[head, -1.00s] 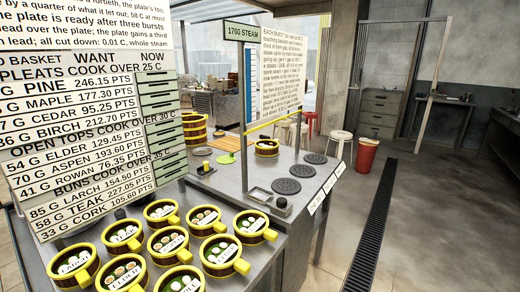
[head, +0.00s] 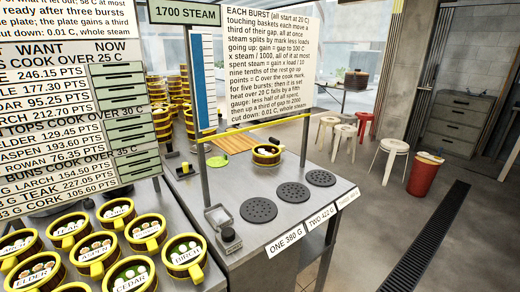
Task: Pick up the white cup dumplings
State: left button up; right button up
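Several small round baskets with yellow rims and handles stand on the grey counter at the lower left. Each holds dumplings and a name label. The Birch basket (head: 185,257) holds green and pale dumplings, and the Cedar basket (head: 130,277) holds green ones. The Elder basket (head: 38,272) and Aspen basket (head: 95,251) hold pale pieces with darker or orange tops. Farther baskets (head: 147,229) hold whitish pieces. They are too small to tell which are white cup dumplings. Neither of my grippers is in view.
Three dark perforated plates (head: 293,192) lie on the counter, with a small device (head: 229,240) at its front corner. Tall signs (head: 268,65) rise above. Stools (head: 388,160) and a red bin (head: 425,176) stand on the floor.

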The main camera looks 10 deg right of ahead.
aim_at(261, 152)
jog(key=i+l+u, duration=0.3)
jog(key=l+u, duration=0.15)
jog(key=l, duration=0.9)
jog(key=i+l+u, duration=0.1)
jog(key=l+u, duration=0.3)
jog(key=l, duration=1)
jog(key=k+l+u, duration=0.1)
jog(key=l+u, duration=0.35)
jog(key=l, duration=0.95)
jog(key=l+u, duration=0.25)
jog(key=l, duration=0.45)
jog(key=l+u, duration=0.2)
jog(key=l, duration=0.5)
jog(key=k+l+u, duration=0.1)
jog(key=l+u, duration=0.15)
jog(key=l, duration=0.45)
jog(key=i+l+u, duration=0.15)
jog(key=l, duration=0.2)
jog(key=i+l+u, duration=0.25)
jog(key=l, duration=0.45)
jog(key=i+l+u, duration=0.15)
jog(key=l, duration=0.2)
jog(key=i+l+u, duration=0.15)
jog(key=l, duration=0.25)
jog(key=i+l+u, duration=0.1)
jog(key=l, duration=0.3)
